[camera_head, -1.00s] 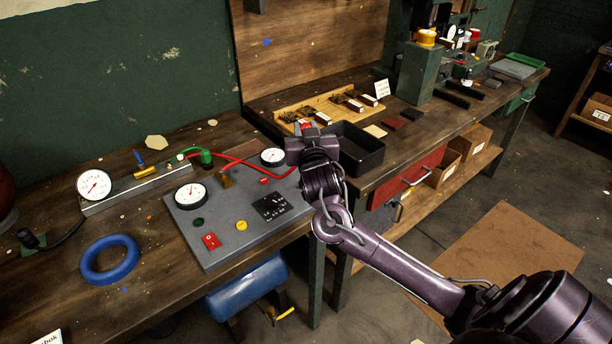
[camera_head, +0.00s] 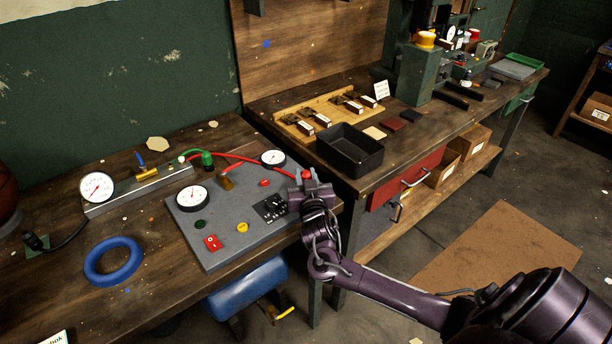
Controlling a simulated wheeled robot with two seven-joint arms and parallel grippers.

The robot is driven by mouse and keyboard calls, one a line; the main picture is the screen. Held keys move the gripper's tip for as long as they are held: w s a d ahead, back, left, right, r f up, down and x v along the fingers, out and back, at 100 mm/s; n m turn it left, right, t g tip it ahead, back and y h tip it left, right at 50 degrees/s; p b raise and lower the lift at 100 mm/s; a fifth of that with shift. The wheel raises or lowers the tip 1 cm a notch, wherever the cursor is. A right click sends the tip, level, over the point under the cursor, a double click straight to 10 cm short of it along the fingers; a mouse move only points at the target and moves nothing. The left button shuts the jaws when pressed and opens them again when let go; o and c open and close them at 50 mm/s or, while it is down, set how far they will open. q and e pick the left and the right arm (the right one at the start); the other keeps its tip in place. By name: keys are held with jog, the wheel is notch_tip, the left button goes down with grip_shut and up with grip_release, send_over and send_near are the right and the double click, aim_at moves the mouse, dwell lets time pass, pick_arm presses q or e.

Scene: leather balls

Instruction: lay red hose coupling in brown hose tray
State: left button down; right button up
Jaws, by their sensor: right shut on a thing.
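The red coupling (camera_head: 306,174) shows at the tips of my right gripper (camera_head: 308,184), which is shut on it above the right edge of the grey gauge panel. The fingers hide most of the coupling. A red hose (camera_head: 238,157) runs from a green fitting (camera_head: 207,158) at the left to near this gripper; I cannot tell if it joins the coupling. A dark open tray (camera_head: 362,164), nearly black, stands on the bench just right of and beyond the gripper. It looks empty; no other tray plainly reads as the brown hose tray. My left gripper is out of view.
The grey panel (camera_head: 222,235) carries gauges and buttons. A wooden rack (camera_head: 290,118) with several small items lies behind the dark tray. A blue ring (camera_head: 113,261) and a metal manifold (camera_head: 125,192) are at the left. Bare bench lies between ring and panel.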

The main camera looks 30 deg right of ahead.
jog(key=shift+f, duration=0.25)
jog(key=o, duration=0.9)
jog(key=shift+r, duration=0.1)
